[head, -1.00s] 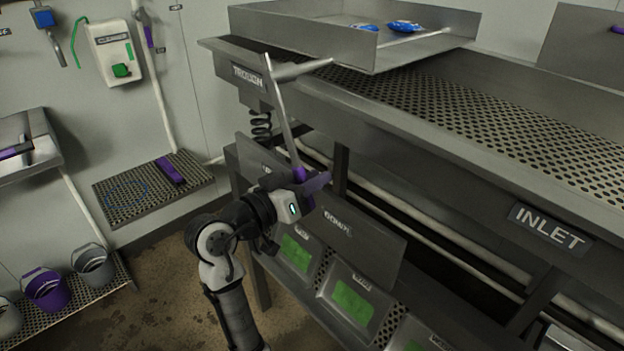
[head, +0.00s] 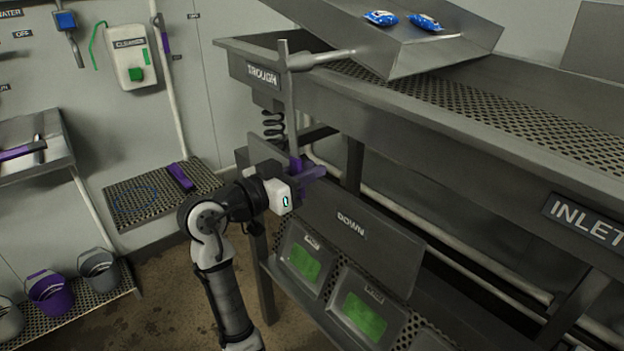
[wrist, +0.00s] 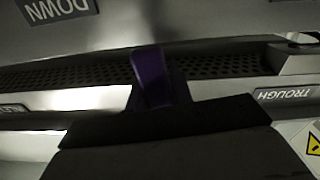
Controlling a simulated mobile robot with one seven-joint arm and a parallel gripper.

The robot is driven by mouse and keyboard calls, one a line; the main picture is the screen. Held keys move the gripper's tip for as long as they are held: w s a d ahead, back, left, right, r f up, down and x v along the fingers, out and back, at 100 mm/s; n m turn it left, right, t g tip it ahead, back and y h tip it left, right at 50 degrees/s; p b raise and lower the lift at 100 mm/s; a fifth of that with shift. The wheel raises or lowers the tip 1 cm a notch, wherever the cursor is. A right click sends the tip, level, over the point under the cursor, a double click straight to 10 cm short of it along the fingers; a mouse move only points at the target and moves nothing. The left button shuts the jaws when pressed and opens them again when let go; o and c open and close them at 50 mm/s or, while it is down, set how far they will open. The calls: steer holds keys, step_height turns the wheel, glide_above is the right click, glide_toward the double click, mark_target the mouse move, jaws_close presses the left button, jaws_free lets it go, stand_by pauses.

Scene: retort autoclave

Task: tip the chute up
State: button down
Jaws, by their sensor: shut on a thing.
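The chute (head: 440,52) is the grey metal tray above the trough, in the head view. It is tilted, and two blue packets (head: 402,20) lie in it. Its upper part is cut off by the frame top. A grey lever (head: 287,100) hangs nearly upright from a round shaft (head: 322,58) at the chute's end. My gripper (head: 302,172) is shut on the purple handle (head: 295,164) at the lever's lower end. The wrist view also shows a purple piece (wrist: 150,78) just ahead of the dark gripper body.
A sloping plate marked DOWN (head: 350,235) stands close to the right of my gripper, above panels with green screens (head: 305,262). The perforated trough (head: 480,115) runs to the right. A wall shelf (head: 150,200) and buckets (head: 50,292) are at left.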

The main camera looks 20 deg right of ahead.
steer(key=c, duration=1.2)
jaws_free()
steer(key=shift+c, duration=0.2)
steer(key=shift+a, duration=0.1)
steer(key=b+v, duration=0.3)
steer(key=v, duration=1)
steer(key=shift+a, duration=0.35)
steer(key=shift+s+r, duration=0.1)
